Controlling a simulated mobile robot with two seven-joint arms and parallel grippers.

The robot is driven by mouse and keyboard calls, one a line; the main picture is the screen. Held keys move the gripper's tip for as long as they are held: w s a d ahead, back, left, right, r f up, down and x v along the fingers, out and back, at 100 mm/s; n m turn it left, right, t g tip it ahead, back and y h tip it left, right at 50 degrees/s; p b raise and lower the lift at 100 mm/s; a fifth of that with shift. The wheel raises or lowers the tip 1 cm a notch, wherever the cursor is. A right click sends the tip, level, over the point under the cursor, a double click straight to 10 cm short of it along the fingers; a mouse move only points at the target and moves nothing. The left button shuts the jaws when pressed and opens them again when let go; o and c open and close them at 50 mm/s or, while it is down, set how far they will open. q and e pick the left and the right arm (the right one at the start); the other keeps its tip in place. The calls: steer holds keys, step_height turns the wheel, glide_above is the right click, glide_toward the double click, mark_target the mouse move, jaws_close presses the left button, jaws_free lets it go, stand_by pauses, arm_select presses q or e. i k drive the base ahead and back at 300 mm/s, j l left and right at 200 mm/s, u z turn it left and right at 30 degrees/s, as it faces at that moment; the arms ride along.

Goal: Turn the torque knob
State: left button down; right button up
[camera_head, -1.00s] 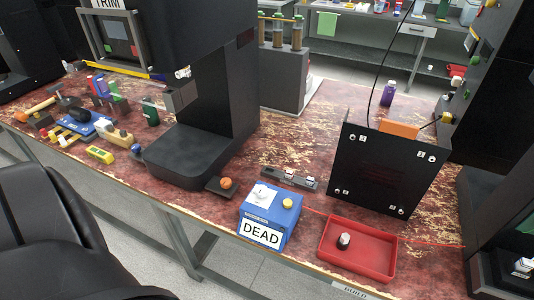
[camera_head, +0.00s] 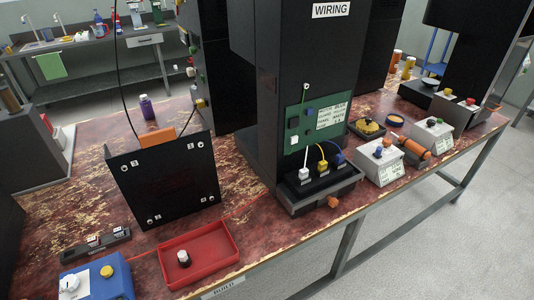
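No knob in view carries a readable torque label, so I cannot tell which one is the torque knob. A white round knob (camera_head: 69,283) sits on top of the blue box (camera_head: 112,286) at the lower left, beside a yellow button (camera_head: 107,271). A black knob with a light top (camera_head: 184,259) stands in the red tray (camera_head: 226,238). Neither of my grippers is in view.
A black panel (camera_head: 165,185) with corner screws stands on the worn red bench behind the tray. A tall black cabinet labelled WIRING (camera_head: 331,10) stands at the centre. A slotted dark bar (camera_head: 95,244) lies behind the blue box.

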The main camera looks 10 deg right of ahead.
mark_target(386, 142)
steer(key=z, duration=1.25)
steer(key=i+l+u, duration=0.15)
steer(key=i+l, duration=0.2)
steer(key=i+l+u, duration=0.1)
steer(key=i+l, duration=0.2)
steer(key=l, duration=0.15)
steer(key=i+l+u, duration=0.15)
steer(key=i+l, duration=0.15)
steer(key=l, duration=0.15)
